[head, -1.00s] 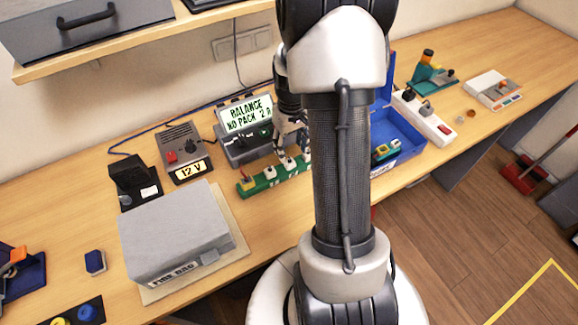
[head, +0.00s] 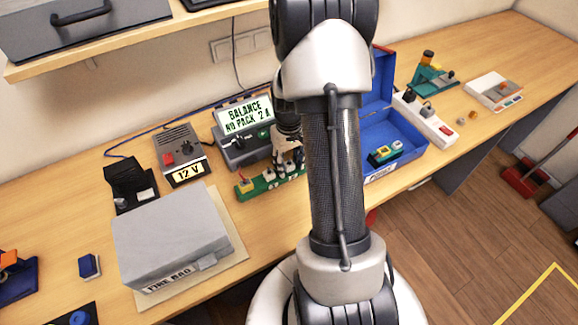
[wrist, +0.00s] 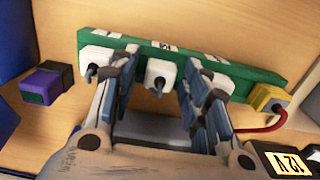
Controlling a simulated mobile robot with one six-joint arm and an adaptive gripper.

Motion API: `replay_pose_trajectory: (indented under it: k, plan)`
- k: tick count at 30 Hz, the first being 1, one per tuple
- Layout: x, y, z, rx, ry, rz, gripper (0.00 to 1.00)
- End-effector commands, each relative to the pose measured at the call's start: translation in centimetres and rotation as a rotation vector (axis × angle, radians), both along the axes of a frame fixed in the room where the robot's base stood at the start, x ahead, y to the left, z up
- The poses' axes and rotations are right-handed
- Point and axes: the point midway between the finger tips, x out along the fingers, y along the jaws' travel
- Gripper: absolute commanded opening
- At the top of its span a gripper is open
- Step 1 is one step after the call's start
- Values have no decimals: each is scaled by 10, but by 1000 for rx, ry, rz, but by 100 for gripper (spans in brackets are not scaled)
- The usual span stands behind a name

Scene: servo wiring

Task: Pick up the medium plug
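A green strip (head: 250,188) lies on the table, and it also shows in the wrist view (wrist: 237,72). Three white plugs with dark cables sit along it: a left one (wrist: 97,57), a middle one (wrist: 160,73) and a right one (wrist: 218,84). Which is the medium plug I cannot tell by size. My gripper (wrist: 157,68) is open, its blue-padded fingers on either side of the middle plug; contact is not clear. The left finger partly covers the left plug, the right finger the right plug. In the head view my gripper (head: 288,155) is low over the strip, partly hidden by my arm.
A yellow plug (wrist: 268,98) with a red wire is at the strip's end. A purple and black block (wrist: 47,83) lies beyond the other end. The charger (head: 240,150) stands behind the strip, the 12 V unit (head: 180,150) left, the blue case (head: 408,140) right.

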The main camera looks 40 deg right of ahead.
Motion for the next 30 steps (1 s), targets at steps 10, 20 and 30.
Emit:
replay_pose_trajectory:
  k: [10, 20, 30]
  plan:
    - [0, 0, 0, 0, 0, 0, 16]
    - [0, 0, 0, 0, 0, 0, 8]
    - [1, -1, 30, -3, -3, 0, 8]
